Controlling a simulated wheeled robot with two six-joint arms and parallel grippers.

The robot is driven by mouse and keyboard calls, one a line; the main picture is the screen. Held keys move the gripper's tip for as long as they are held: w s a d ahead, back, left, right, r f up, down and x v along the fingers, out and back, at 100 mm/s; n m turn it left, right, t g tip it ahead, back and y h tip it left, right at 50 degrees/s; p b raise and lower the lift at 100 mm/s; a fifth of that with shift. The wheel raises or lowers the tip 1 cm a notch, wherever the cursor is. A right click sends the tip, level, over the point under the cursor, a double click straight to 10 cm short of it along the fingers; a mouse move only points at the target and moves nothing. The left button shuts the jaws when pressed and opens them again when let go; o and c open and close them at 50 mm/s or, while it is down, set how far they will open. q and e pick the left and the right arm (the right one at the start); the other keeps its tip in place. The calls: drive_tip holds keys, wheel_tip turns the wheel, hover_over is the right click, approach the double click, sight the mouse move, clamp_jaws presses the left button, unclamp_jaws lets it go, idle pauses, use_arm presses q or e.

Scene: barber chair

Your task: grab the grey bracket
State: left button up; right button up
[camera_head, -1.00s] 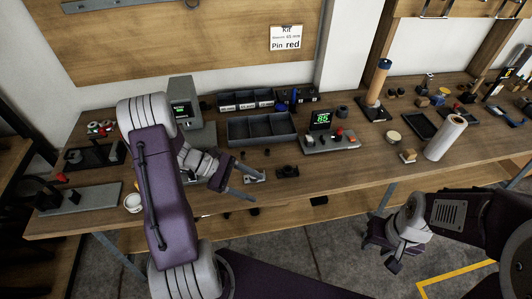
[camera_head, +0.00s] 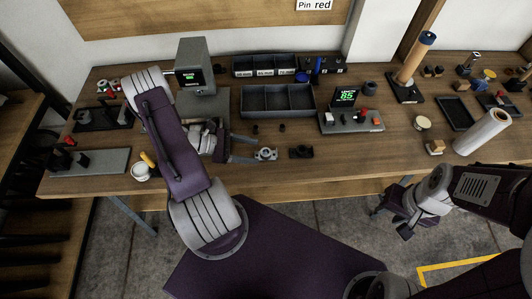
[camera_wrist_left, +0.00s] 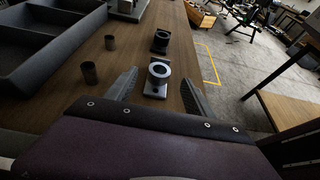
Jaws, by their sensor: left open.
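The grey bracket (camera_head: 265,154), a small block with a round ring, lies on the workbench near its front edge. My left gripper (camera_head: 249,149) is open, with its fingers pointing right along the bench toward the bracket. In the left wrist view the bracket (camera_wrist_left: 158,80) sits between the two spread fingertips, with a visible gap on each side, and is not gripped. A similar black bracket (camera_head: 301,152) lies just to its right, and in the wrist view it is just beyond (camera_wrist_left: 161,41). My right gripper (camera_head: 393,218) hangs in front of the bench; its jaw gap is unclear.
A dark divided tray (camera_head: 278,101) stands behind the brackets. A device with a green "85" display (camera_head: 348,111) stands to the right. A white cup (camera_head: 141,171) stands left of my arm.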

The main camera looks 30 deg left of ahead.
sight(262, 152)
use_arm(q)
drive_tip(key=p+x, duration=0.1)
drive_tip(key=x, duration=0.3)
drive_tip(key=shift+w+d, duration=0.1)
drive_tip(key=shift+d, duration=0.1)
drive_tip(key=shift+w+d+f, duration=0.2)
drive_tip(key=shift+w+d, duration=0.1)
drive_tip(key=shift+s, duration=0.1)
clamp_jaws()
drive_tip(key=shift+r, duration=0.2)
